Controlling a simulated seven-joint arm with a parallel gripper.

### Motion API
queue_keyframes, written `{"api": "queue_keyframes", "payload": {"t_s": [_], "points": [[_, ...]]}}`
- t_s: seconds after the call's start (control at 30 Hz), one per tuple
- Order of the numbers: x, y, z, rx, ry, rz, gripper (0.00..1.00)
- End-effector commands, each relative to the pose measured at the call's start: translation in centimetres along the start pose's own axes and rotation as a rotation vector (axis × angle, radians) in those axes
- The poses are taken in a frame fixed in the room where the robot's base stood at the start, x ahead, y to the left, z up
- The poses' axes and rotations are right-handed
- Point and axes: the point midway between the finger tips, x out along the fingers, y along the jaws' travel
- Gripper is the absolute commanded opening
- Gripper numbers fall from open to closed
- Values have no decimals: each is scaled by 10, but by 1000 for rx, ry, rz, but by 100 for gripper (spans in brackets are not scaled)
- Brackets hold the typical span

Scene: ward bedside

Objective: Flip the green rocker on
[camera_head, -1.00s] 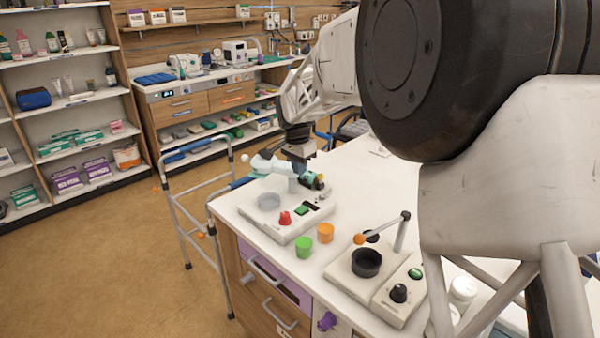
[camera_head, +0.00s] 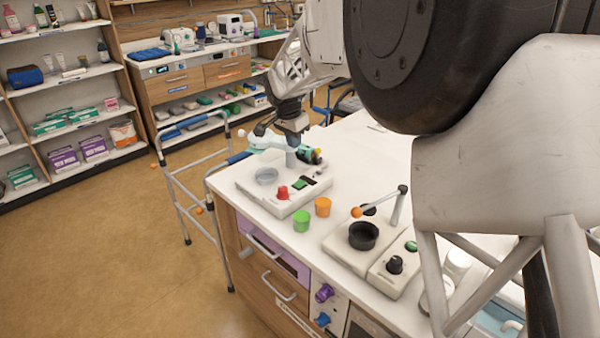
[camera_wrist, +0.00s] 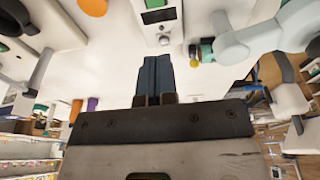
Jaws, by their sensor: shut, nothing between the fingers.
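The green rocker (camera_head: 299,183) is on top of a white device (camera_head: 270,203) at the left corner of the counter. It lies between a red knob (camera_head: 282,192) and a small black panel. My gripper (camera_head: 294,128) is above and behind this device, apart from the rocker; its fingertips are not clear there. In the wrist view my gripper (camera_wrist: 156,62) is shut and empty. A green rocker (camera_wrist: 155,3) shows at that view's top edge on a white device, beyond the fingertips. I cannot tell its on or off position.
A stand with a pale teal arm (camera_head: 268,141) is close to my gripper. A walker (camera_head: 180,200) stands left.

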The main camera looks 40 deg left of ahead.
Motion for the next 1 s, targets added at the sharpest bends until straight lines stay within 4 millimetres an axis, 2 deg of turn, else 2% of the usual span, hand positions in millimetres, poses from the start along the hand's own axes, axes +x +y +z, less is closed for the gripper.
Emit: {"api": "queue_keyframes", "payload": {"t_s": [0.17,0.37,1.0], "points": [[4,0,0,0,-1,0,0],[19,0,0,0,-1,2,0],[110,0,0,0,-2,1,0]]}}
